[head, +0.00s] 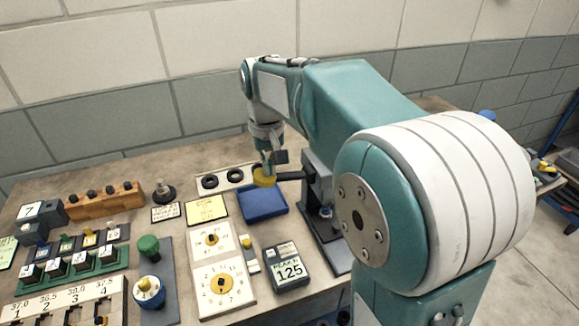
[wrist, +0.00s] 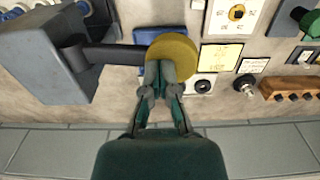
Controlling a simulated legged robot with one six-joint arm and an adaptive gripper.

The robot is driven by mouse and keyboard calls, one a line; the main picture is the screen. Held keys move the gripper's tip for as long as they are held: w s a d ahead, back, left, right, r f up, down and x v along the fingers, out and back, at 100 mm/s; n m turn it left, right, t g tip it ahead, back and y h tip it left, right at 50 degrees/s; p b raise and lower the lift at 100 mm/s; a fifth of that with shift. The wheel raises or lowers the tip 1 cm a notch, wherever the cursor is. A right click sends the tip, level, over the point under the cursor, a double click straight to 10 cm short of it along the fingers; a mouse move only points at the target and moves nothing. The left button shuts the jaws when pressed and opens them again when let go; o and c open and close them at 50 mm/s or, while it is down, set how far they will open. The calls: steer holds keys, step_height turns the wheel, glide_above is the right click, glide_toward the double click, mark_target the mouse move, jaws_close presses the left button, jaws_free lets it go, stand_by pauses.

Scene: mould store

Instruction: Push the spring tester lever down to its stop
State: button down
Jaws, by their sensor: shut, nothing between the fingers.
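The spring tester (head: 322,215) is a dark grey stand with a flat base in the head view; its upright body (wrist: 50,55) is at the left in the wrist view. Its black lever (wrist: 115,54) reaches out sideways from the body and ends in a round yellow knob (wrist: 177,52). The knob also shows in the head view (head: 264,181). My gripper (wrist: 163,72) is shut and empty, with its fingertips at the knob, overlapping its edge in the wrist view. I cannot tell if they touch it. In the head view my gripper (head: 268,166) is right above the knob.
A blue tray (head: 263,205) lies below the knob. A grey display reading 125 (head: 287,268) stands in front of it. White dial panels (head: 222,285), a green knob (head: 149,243) and a wooden block (head: 105,201) fill the left. A wall closes off the bench's back.

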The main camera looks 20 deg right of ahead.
steer(key=shift+r, duration=3.85)
